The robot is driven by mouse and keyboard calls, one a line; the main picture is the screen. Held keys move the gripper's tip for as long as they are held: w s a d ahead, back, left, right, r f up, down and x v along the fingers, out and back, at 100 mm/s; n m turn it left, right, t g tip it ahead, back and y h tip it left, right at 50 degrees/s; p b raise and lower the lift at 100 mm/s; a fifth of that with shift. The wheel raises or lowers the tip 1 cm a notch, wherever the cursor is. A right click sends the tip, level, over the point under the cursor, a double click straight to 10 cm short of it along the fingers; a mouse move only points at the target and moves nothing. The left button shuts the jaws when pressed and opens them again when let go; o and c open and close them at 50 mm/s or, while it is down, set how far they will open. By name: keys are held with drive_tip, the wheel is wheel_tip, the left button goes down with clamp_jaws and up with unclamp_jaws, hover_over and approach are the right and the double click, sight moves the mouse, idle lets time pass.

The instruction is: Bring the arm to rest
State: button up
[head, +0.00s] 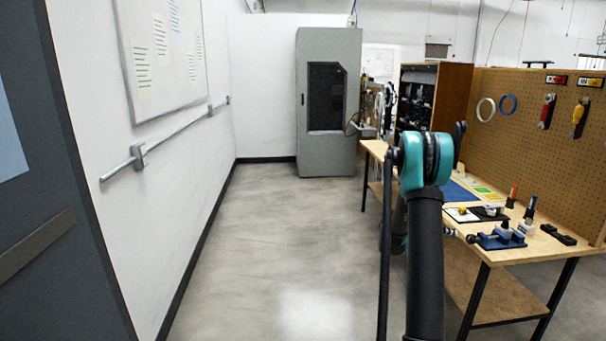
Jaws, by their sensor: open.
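My arm (426,235) rises from the bottom edge in the head view, a black link topped by a teal joint (412,160). It stands in front of the left end of the workbench (520,254). Part of another teal piece of mine shows low behind the link. My gripper cannot be made out; the arm may hide it. I cannot tell whether the arm touches the bench.
On the bench are a blue vise (501,238), small tools and a blue mat (455,194). A pegboard (530,115) stands behind. A grey cabinet (328,150) stands at the back. The floor (285,240) on the left is clear up to the white wall.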

drive_tip(key=s+a+n+t+y, duration=0.1)
drive_tip(key=s+a+n+y, duration=0.2)
drive_tip(key=s+a, duration=1.4)
drive_tip(key=s+a+f+n+t+y, duration=0.1)
drive_tip(key=s+a+n+y, duration=0.3)
drive_tip(key=s+a+y, duration=0.7)
drive_tip(key=s+a, duration=0.7)
drive_tip(key=s, duration=0.1)
drive_tip(key=shift+a+f, duration=0.3)
drive_tip(key=shift+w, duration=0.1)
